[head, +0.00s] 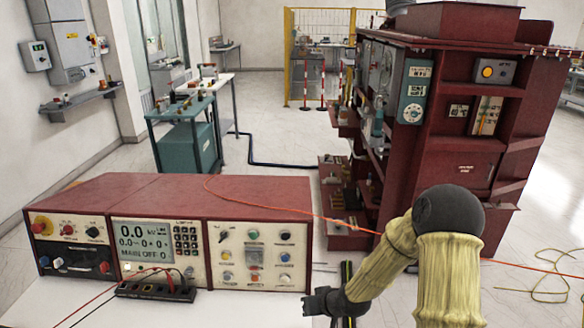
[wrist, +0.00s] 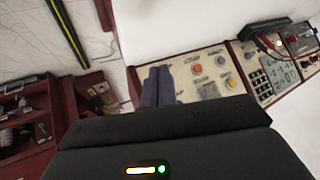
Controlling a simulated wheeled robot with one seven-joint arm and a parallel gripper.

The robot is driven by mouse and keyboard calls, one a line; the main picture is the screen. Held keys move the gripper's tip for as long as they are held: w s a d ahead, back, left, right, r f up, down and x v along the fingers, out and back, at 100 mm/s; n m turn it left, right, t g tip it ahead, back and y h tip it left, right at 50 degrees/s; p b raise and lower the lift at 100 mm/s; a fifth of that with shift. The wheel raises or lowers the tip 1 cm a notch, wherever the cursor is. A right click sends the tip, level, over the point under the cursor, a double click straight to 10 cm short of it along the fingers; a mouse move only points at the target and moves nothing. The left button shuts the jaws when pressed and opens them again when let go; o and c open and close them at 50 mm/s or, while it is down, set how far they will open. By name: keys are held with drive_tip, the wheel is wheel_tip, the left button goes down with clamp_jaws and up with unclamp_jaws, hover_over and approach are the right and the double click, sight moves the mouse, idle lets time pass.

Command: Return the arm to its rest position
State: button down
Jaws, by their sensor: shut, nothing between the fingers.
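My arm shows at the lower right of the head view, with yellowish sleeves and a dark round elbow. My gripper (head: 318,302) is at its end, dark, just right of the red test console (head: 150,190) and in front of its right side. In the wrist view the fingers (wrist: 157,88) lie together with nothing between them. They appear over the edge of the console's button panel (wrist: 205,80); whether they touch it cannot be told.
A large red cabinet (head: 450,130) stands behind my arm at right. An orange cable (head: 300,209) runs from the console past my arm. A teal bench (head: 185,135) stands at back left. Open floor (head: 270,110) lies between. A pale tabletop (head: 230,310) is under the console.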

drive_tip(key=s+d+r+m+g+h+p, duration=0.1)
drive_tip(key=s+d+r+h, duration=0.1)
drive_tip(key=s+d+r, duration=0.3)
drive_tip(key=s+d+r+m+g+h+p, duration=0.1)
drive_tip(key=s+d+r, duration=0.4)
drive_tip(key=s+r, duration=0.8)
drive_tip(key=shift+s+r+m+g+h+p, duration=0.3)
drive_tip(key=shift+g+h+p, duration=0.25)
drive_tip(key=shift+h, duration=0.55)
drive_tip(key=shift+d, duration=0.1)
